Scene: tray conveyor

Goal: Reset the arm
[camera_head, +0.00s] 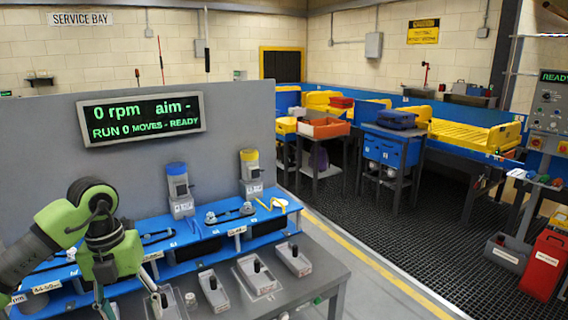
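My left arm comes in from the left, with green and dark links. My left gripper (126,294) hangs downward over the near left part of the grey bench. Its two dark fingers look spread apart, with nothing seen held between them. The fingertips are small and overlap the bench devices behind, so their exact distance from these is unclear. My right gripper is not in view.
A blue shelf (180,254) on the bench carries blue-topped (178,187) and yellow-topped (250,171) dispensers. Several grey devices with black knobs stand in front, including one at right (294,260). A screen (141,117) reads "RUN 0 MOVES - READY". Carts and a yellow conveyor (465,136) stand beyond.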

